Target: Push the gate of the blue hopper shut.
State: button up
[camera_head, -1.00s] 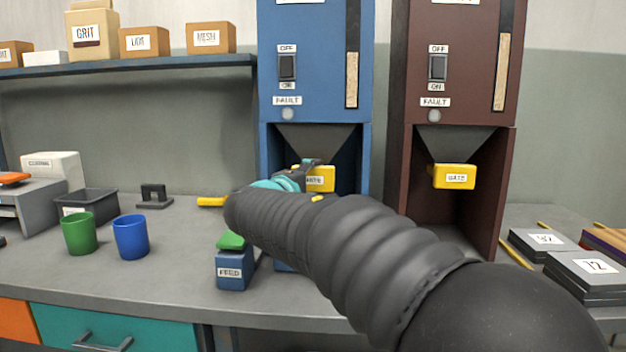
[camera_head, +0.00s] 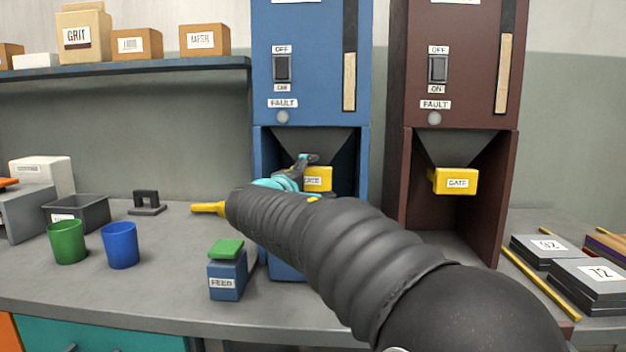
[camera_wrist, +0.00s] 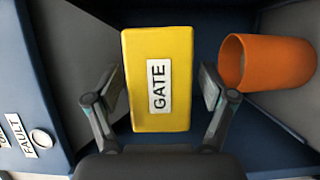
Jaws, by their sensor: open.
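The blue hopper (camera_head: 312,72) stands at the back middle of the bench in the head view. Its yellow gate (camera_head: 318,178) shows below the funnel, partly hidden by my gripper. In the wrist view the gate (camera_wrist: 158,100) fills the middle, with a white label reading GATE. My gripper (camera_wrist: 158,88) is open, with one finger on each side of the gate block in that view. I cannot tell whether the fingers touch it. In the head view my gripper (camera_head: 306,166) is at the hopper's opening, to the left of the gate.
An orange cup (camera_wrist: 268,62) is beside the gate in the wrist view. The dark red hopper (camera_head: 455,70) with its own yellow gate (camera_head: 455,181) stands to the right. A FEED box (camera_head: 228,272), blue cup (camera_head: 120,245) and green cup (camera_head: 67,242) stand on the bench at left.

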jog(key=v, duration=1.2)
